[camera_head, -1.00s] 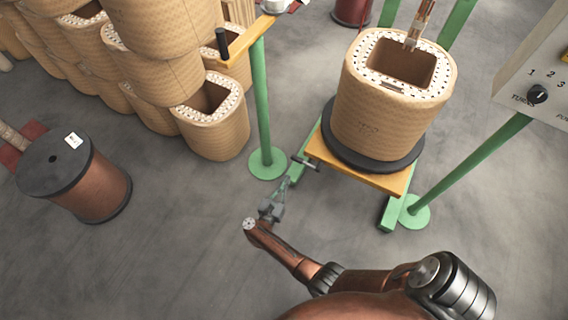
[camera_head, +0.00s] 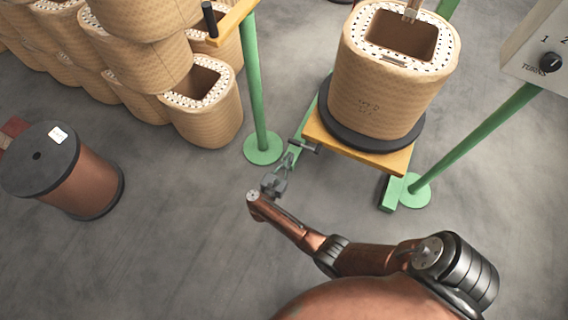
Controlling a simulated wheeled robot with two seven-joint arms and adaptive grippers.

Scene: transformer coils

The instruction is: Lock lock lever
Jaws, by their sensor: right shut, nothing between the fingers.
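The lock lever (camera_head: 305,146) is a small dark bar at the left edge of the winding stand, beside the green base rail and the orange platform (camera_head: 355,152). My right gripper (camera_head: 288,163) reaches up from below, just below and left of the lever. It is shut, with nothing between its fingers. Its fingertips are small and overlap the green rail in view, so I cannot tell whether they touch the lever. A tan patterned coil (camera_head: 392,95) stands upright on a black disc (camera_head: 345,138) over the platform. My left gripper is not in view.
Green posts (camera_head: 257,90) stand left and right of the stand. A control box (camera_head: 535,55) with a knob is at the upper right. Lower-left floor is clear.

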